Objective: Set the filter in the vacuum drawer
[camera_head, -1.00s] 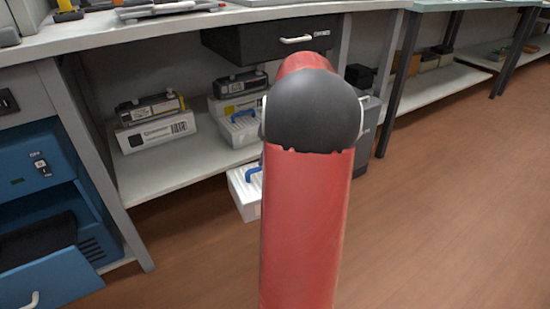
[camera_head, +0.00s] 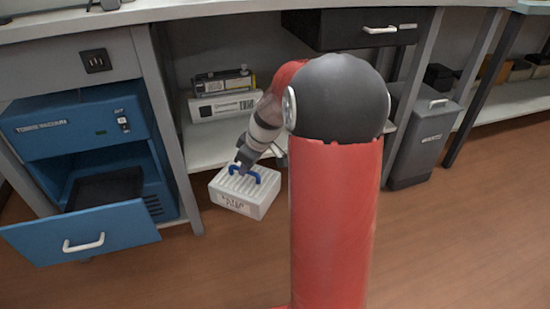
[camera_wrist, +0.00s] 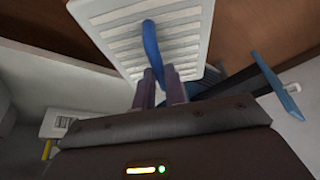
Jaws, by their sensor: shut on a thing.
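A white box-shaped filter (camera_head: 242,192) with a ribbed top and a blue handle hangs from my gripper (camera_head: 246,168). My gripper is shut on the blue handle. In the wrist view the gripper fingers (camera_wrist: 160,88) pinch the handle (camera_wrist: 152,45), with the filter's ribbed face (camera_wrist: 185,22) beyond them. The blue toner vacuum (camera_head: 78,125) stands at the left. Its drawer (camera_head: 95,235) is pulled out, with a white pull on its front and a dark interior. The filter is in the air to the right of the drawer, apart from it.
A desk leg (camera_head: 168,125) stands between the vacuum and the shelf. Toner cartridges and boxes (camera_head: 222,105) sit on the lower shelf. A grey bin (camera_head: 422,140) stands at the right. The floor in front of the vacuum and shelf is clear.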

